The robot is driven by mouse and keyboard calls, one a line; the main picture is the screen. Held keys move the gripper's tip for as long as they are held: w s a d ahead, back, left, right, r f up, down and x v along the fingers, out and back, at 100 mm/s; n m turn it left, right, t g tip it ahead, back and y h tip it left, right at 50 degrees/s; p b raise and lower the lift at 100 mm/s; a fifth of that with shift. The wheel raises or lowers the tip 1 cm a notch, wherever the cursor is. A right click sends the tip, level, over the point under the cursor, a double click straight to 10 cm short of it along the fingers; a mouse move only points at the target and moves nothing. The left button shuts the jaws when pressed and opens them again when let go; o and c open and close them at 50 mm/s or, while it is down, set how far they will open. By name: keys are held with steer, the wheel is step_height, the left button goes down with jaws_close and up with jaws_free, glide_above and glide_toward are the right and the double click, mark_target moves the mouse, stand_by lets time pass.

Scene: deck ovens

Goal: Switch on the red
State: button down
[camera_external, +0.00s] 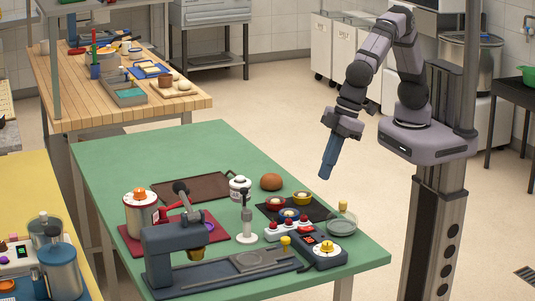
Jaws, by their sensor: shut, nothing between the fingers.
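My gripper (326,170) hangs in the air beyond the far right edge of the green table (225,150), pointing down, shut and empty. It is well apart from everything on the table. Several red things stand there. A white block with red knobs (287,229) is near the front right. A dark box (318,251) has a yellow dial and a small red part. Switch positions are too small to tell.
A white stand (246,225), a brown ball (271,181), a brown tray (185,187) and a glass bowl (341,224) are nearby. The table's far left part is clear.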

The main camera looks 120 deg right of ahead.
mark_target(303, 228)
steer(key=shift+w, duration=0.25)
steer(key=shift+r, duration=0.1)
steer(key=p+x, duration=0.4)
steer(key=x, duration=0.9)
steer(key=shift+f, duration=0.4)
steer(key=shift+w+f, duration=0.1)
steer(key=shift+f, duration=0.05)
steer(key=shift+w+f+b, duration=0.15)
steer(key=shift+f+b, duration=0.05)
steer(key=shift+b, duration=0.15)
